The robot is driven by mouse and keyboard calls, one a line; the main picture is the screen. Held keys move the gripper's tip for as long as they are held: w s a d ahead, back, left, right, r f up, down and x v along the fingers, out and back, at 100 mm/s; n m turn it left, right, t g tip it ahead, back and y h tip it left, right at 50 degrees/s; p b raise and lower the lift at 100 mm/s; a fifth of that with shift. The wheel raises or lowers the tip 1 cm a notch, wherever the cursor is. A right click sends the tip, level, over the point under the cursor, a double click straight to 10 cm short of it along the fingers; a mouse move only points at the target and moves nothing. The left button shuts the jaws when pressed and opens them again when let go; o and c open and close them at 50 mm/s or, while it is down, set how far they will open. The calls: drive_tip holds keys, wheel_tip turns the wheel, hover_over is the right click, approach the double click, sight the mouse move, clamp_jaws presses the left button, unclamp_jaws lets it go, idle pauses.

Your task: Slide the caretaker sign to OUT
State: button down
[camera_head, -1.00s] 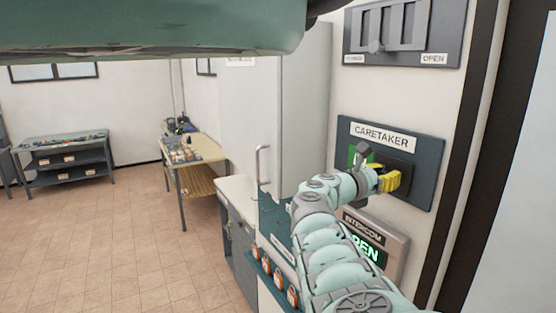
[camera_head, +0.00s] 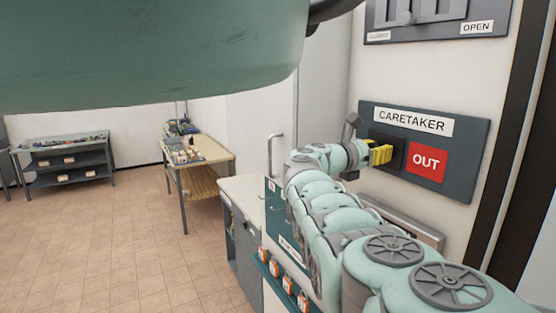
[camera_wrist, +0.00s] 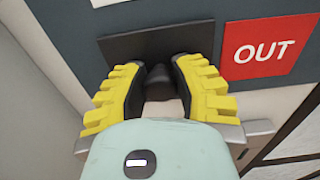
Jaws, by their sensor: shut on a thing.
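The caretaker sign is a blue-grey wall panel (camera_head: 472,150) with a white CARETAKER label (camera_head: 411,122). Its red OUT field (camera_head: 427,162) is uncovered at the right and also shows in the wrist view (camera_wrist: 266,48). The dark sliding plate (camera_wrist: 120,48) sits at the left, beside the red field; no green shows. My gripper (camera_head: 381,154) is at the plate. In the wrist view my gripper (camera_wrist: 165,82) has its yellow-padded fingers shut around the plate's dark knob, which they partly hide.
Another slider panel (camera_head: 440,32) with an OPEN label is above the sign. A grey intercom box (camera_head: 405,222) below is mostly hidden by my arm. A white counter (camera_head: 241,190) and a table (camera_head: 212,147) stand to the left, with open tiled floor beyond.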

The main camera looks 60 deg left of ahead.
drive_tip(key=shift+a, duration=0.4)
drive_tip(key=shift+s, duration=0.1)
drive_tip(key=c, duration=0.7)
unclamp_jaws()
drive_tip(key=s, duration=1.2)
drive_tip(key=shift+a, duration=0.45)
